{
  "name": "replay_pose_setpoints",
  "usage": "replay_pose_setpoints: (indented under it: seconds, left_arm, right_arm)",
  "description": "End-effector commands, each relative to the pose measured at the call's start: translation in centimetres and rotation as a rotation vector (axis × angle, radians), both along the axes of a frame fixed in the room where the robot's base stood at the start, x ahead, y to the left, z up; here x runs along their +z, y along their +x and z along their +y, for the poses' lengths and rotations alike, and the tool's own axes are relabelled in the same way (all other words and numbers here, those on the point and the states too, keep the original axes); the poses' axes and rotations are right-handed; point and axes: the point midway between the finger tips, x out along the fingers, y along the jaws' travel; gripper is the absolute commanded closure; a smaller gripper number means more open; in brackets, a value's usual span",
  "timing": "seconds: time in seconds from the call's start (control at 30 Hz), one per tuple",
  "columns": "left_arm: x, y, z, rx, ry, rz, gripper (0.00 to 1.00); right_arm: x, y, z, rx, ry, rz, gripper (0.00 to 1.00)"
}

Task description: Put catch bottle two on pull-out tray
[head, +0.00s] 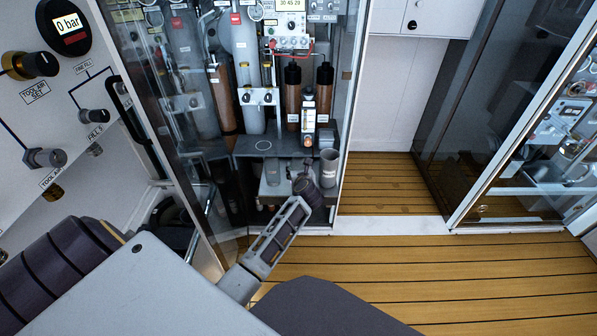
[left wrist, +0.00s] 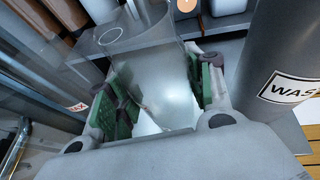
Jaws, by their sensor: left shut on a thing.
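My left gripper (head: 303,174) is inside the open cabinet, low down in the head view. In the left wrist view its green-padded fingers are shut on a clear, see-through cylinder (left wrist: 160,78), which looks like a catch bottle. I cannot read a number on it. In the head view the gripper mostly hides it. A dark grey shelf (head: 285,146) with a pale ring mark lies just above and behind the gripper. A lighter ledge (head: 268,190) shows below it. I cannot tell which is the pull-out tray. My right gripper is not in view.
A grey waste container (head: 329,168) stands close right of the gripper; it is large in the wrist view (left wrist: 285,70). A glass door (head: 165,110) is on the left. The wooden floor is clear.

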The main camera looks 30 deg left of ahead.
Motion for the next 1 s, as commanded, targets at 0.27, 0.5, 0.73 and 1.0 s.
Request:
replay_pose_setpoints:
  seconds: [0.27, 0.5, 0.73, 1.0]
  left_arm:
    - [-0.01, 0.02, -0.01, -0.001, 0.0, -0.001, 0.72]
    - [-0.36, 0.02, -0.04, -0.001, 0.0, 0.0, 0.44]
    - [-0.33, 0.01, -0.02, -0.001, 0.0, 0.0, 0.27]
    - [-0.25, 0.01, 0.0, 0.0, 0.001, -0.001, 0.27]
  right_arm:
    - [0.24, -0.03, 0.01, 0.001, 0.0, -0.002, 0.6]
    - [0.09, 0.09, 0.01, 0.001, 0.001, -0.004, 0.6]
    - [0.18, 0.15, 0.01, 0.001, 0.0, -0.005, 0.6]
    - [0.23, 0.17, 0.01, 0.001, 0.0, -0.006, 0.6]
